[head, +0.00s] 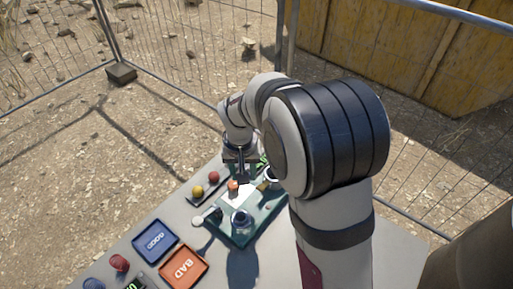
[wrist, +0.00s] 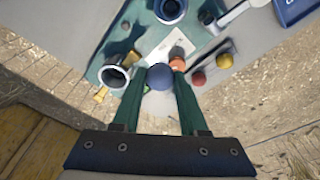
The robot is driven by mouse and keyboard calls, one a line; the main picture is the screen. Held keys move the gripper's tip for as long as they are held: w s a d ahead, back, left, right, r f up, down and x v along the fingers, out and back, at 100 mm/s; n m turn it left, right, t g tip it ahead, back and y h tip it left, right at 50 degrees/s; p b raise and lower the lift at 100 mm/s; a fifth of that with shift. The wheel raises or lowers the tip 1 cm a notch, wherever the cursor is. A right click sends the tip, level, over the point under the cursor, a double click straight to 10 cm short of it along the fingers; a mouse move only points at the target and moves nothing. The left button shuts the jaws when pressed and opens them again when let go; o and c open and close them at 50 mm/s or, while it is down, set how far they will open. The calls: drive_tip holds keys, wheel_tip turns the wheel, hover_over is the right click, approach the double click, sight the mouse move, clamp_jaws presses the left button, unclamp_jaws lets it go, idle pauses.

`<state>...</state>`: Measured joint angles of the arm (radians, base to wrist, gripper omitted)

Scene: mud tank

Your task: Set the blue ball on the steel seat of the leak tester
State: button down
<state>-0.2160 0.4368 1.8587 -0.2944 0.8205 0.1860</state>
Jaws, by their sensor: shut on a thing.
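My gripper (wrist: 160,74) is shut on the blue ball (wrist: 159,77), which sits between the tips of its two green fingers. In the head view my gripper (head: 243,176) is small and the ball cannot be made out. Below is a green base (head: 222,236), which looks like the leak tester; it also shows in the wrist view (wrist: 108,52). It carries a dark-mouthed round cup (wrist: 170,9) and a pale-rimmed cylinder (wrist: 114,78) left of the ball. I cannot tell which part is the steel seat. The gap between ball and base is unclear.
An orange ball-like thing (wrist: 177,53) stands just beyond the ball, by a white plate (wrist: 158,41). A red ball (head: 214,177) and a yellow ball (head: 198,191) lie in a narrow tray. Blue GOOD (head: 155,241) and orange BAD (head: 184,267) trays are nearer.

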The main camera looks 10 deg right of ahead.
drive_tip(key=shift+n, duration=0.6)
drive_tip(key=s+f, duration=0.1)
drive_tip(key=s, duration=0.1)
drive_tip(key=s+a+f, duration=0.1)
drive_tip(key=s+f, duration=0.2)
drive_tip(key=s, duration=0.1)
drive_tip(key=shift+a+f, duration=0.3)
drive_tip(key=shift+a, duration=0.1)
drive_tip(key=shift+f, duration=0.55)
drive_tip(key=shift+f, duration=1.3)
unclamp_jaws()
wheel_tip(320, 180, up, 8)
drive_tip(key=shift+f, duration=0.2)
idle(0.5)
